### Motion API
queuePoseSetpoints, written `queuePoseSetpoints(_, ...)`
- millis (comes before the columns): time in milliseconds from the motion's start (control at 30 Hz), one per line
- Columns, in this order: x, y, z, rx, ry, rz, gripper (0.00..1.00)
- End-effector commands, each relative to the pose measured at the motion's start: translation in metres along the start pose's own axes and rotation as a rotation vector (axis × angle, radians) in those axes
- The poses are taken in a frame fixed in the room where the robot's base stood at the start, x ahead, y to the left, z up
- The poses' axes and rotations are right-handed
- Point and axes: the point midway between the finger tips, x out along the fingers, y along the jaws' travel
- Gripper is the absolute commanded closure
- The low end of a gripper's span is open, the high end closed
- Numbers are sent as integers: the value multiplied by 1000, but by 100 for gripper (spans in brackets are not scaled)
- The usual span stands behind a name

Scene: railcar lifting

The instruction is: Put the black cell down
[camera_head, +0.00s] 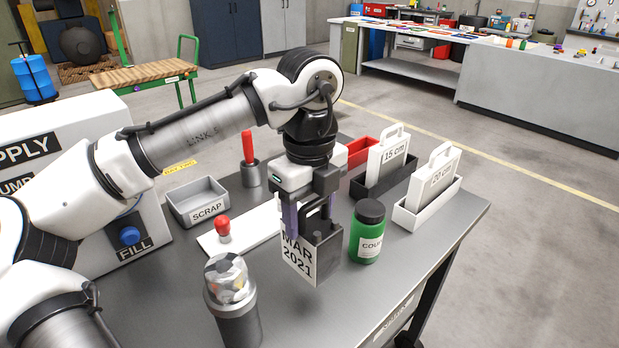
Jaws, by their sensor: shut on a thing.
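The black cell (328,258) is a dark box with a white label reading "MAR 2021" on its front left face. It is upright, over the front part of the grey table (400,283). My gripper (308,212) points down from above and is shut on the top of the black cell. The fingers partly hide the cell's top. I cannot tell whether the cell's underside touches the table or hangs just above it.
A green jar (367,238) with a black lid stands close right of the cell. A clear-topped canister (232,305) is at front left. Behind are a white board with a red knob (223,228), a SCRAP tray (198,204), and holders with "15 cm" (388,160) and "20 cm" (432,185) plates.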

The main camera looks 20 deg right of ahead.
Motion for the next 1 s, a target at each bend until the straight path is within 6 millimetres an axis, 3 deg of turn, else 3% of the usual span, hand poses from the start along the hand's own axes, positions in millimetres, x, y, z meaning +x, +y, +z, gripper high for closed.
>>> queuePoseSetpoints(133, 23, 0, 0, -1, -1, -2, 100)
queuePoseSetpoints(367, 39, -1, 0, 0, -2, -3, 100)
queuePoseSetpoints(633, 69, 0, 1, -1, -2, -2, 100)
queuePoseSetpoints(1000, 75, -1, 0, 0, -2, -4, 100)
